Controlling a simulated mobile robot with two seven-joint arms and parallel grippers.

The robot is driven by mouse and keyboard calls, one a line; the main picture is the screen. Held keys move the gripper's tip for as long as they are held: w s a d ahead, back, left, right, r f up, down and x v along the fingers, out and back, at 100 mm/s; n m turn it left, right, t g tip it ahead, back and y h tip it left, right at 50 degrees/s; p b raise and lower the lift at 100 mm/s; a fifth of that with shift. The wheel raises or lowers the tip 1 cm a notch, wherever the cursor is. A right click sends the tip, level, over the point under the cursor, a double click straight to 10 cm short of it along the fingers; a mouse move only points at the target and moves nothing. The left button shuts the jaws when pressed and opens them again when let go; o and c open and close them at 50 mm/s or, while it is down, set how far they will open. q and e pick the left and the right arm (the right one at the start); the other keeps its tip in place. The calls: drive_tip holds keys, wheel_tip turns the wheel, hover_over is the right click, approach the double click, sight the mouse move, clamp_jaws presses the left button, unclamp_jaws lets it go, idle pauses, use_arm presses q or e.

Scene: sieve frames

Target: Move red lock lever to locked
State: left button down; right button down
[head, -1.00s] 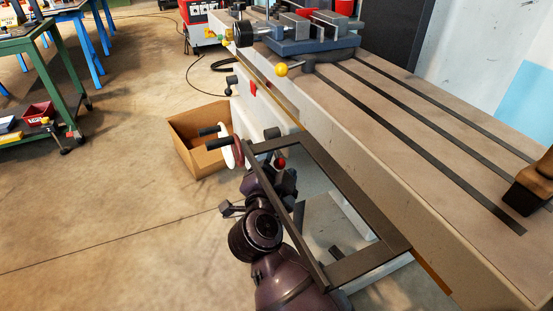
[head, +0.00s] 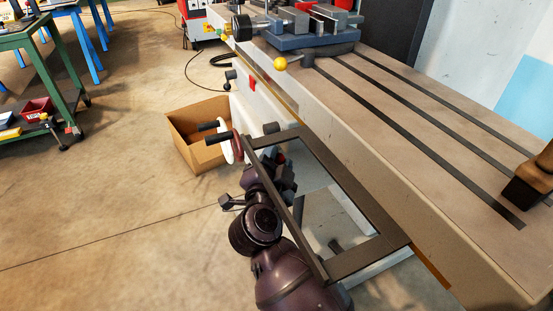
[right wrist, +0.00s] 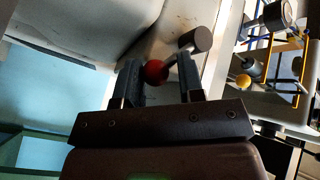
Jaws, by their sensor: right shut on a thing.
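The red lock lever shows in the right wrist view as a red ball knob (right wrist: 155,71) between the fingers of my right gripper (right wrist: 159,80). A pale rod ending in a dark grey cylinder (right wrist: 200,39) lies just beyond it. My right gripper is shut on the red knob. In the head view the right gripper (head: 281,172) is at the machine's side below the table edge. Only a sliver of the red knob (head: 281,159) shows there, and the rest of the lever is hidden. My left gripper is not in view.
A dark rectangular frame (head: 360,200) lies beside my right arm. The slotted machine table (head: 440,120) with a vise (head: 305,40) and a yellow ball handle (head: 280,63) is above. A cardboard box (head: 205,160) stands on the floor behind the handwheel.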

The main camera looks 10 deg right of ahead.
drive_tip(key=shift+w+f+m+t, duration=0.2)
drive_tip(key=shift+m+t, duration=0.2)
drive_tip(key=c, duration=0.7)
unclamp_jaws()
drive_tip(key=shift+c, duration=0.2)
drive_tip(key=shift+f, duration=0.1)
